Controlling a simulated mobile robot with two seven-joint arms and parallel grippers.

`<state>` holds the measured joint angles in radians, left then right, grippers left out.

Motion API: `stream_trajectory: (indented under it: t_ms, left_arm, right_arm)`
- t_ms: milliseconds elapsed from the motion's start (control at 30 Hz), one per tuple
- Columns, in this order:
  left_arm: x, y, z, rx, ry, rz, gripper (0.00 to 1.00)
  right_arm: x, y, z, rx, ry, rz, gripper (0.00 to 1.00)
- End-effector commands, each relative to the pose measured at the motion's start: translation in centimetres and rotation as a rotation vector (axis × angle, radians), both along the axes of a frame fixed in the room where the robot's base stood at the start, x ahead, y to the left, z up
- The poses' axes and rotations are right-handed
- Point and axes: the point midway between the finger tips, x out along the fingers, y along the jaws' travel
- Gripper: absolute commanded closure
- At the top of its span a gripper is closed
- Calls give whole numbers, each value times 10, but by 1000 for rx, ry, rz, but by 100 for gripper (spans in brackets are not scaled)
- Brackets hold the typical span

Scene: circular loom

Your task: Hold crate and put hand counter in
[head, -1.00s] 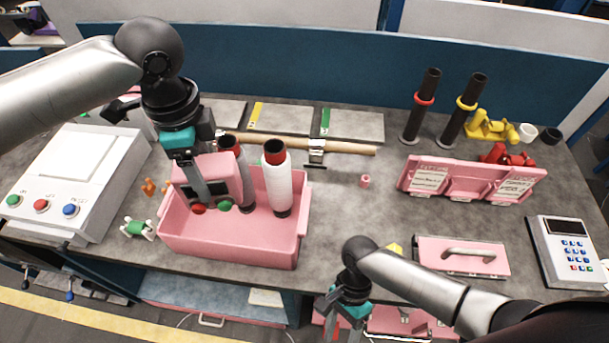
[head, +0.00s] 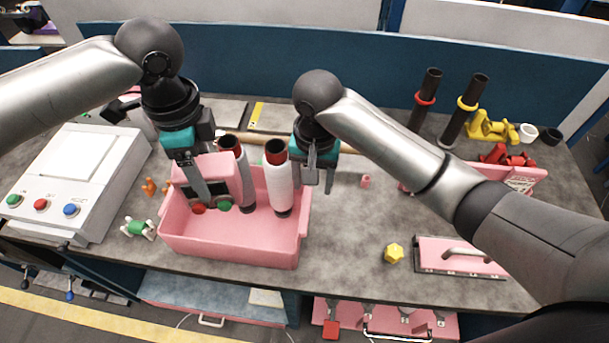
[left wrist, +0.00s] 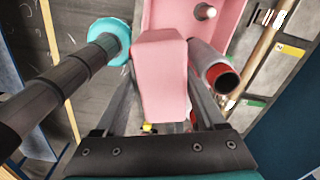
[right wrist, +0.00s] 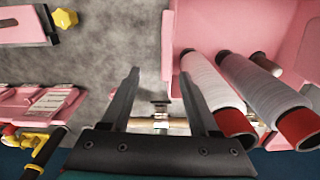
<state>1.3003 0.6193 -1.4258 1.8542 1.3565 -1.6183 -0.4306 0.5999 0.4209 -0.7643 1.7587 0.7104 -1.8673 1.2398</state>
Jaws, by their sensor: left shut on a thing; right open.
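The pink crate (head: 228,243) stands on the grey table at centre left, with spools of white thread standing in it. The pink hand counter (head: 217,177), with a dark display and red and green buttons, is over the crate's left part. My left gripper (head: 207,197) is shut on it; the left wrist view shows the counter (left wrist: 160,75) between the fingers. I cannot tell whether it touches the crate floor. My right gripper (head: 322,188) is open and empty by the crate's right wall. In the right wrist view the crate's edge (right wrist: 168,50) appears between the fingertips.
A white control box (head: 75,175) is left of the crate. A wooden rod (head: 245,138) lies behind it. A small pink cylinder (head: 366,181), a yellow knob (head: 394,253) and a pink handled plate (head: 440,250) are to the right. The table between crate and yellow knob is clear.

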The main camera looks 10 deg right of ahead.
Motion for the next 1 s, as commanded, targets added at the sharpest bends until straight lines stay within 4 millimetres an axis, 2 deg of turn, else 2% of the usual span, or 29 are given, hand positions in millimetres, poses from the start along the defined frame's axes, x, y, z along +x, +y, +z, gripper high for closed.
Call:
stream_trajectory:
  t_ms: [100, 267, 467, 800, 1000]
  left_arm:
    - [0, 0, 1, -1, -1, 0, 100]
    - [0, 0, 1, -1, -1, 0, 100]
    - [0, 0, 1, -1, -1, 0, 100]
    - [0, 0, 1, -1, -1, 0, 100]
    - [0, 0, 1, -1, -1, 0, 100]
  right_arm:
    - [-2, 13, 16, 0, 16, 49, 39]
    - [-4, 18, 18, -4, 28, 72, 39]
    - [-5, 17, -9, -6, 32, 72, 39]
    - [-5, 17, -72, -4, 33, 70, 39]
    - [-5, 17, -93, -4, 29, 71, 39]
